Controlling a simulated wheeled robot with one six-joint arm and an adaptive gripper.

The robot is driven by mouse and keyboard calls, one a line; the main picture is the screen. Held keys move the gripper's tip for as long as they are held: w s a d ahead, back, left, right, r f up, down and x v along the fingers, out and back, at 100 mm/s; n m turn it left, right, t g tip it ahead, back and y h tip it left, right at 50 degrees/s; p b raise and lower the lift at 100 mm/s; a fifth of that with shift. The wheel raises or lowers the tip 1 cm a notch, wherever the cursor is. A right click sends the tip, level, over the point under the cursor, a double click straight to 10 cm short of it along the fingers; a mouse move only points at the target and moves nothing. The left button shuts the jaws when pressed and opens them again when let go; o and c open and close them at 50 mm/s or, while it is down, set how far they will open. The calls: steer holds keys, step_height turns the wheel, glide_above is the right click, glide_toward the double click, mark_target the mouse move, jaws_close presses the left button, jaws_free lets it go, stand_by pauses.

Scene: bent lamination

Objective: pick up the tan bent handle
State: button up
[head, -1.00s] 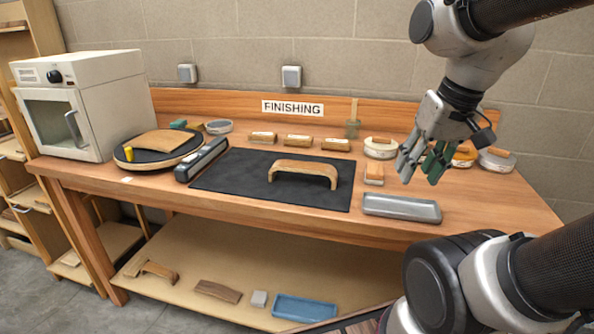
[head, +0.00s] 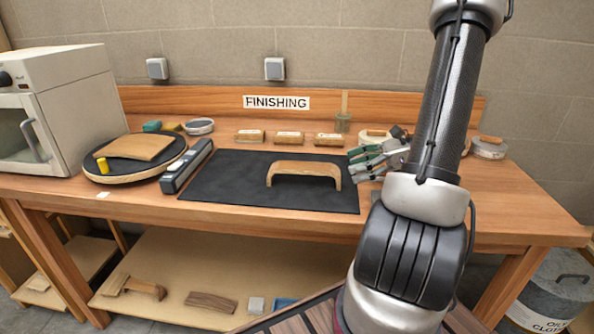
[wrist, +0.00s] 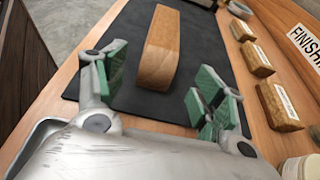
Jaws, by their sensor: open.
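The tan bent handle (head: 304,170) stands on the black mat (head: 225,190) on the bench, arched like a bridge with both legs down. In the wrist view the handle (wrist: 160,48) shows end-on, ahead of and between the finger pads, apart from them. My gripper (head: 362,164) is open and empty, just right of the handle in the head view. Its green-padded fingers (wrist: 160,92) are spread wide in the wrist view. My arm covers part of the bench to the right of the mat.
Several labelled wooden blocks (head: 289,138) line the back of the bench. A grey level-like bar (head: 187,166) and a round turntable with a curved board (head: 138,147) lie left of the mat. A white oven (head: 78,110) stands at far left. The mat around the handle is clear.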

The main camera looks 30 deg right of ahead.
mark_target(334, 169)
steer(key=x, duration=0.7)
steer(key=shift+w+a+r, duration=0.1)
steer(key=shift+a+r, duration=0.05)
steer(key=shift+r, duration=0.1)
steer(key=c, duration=1)
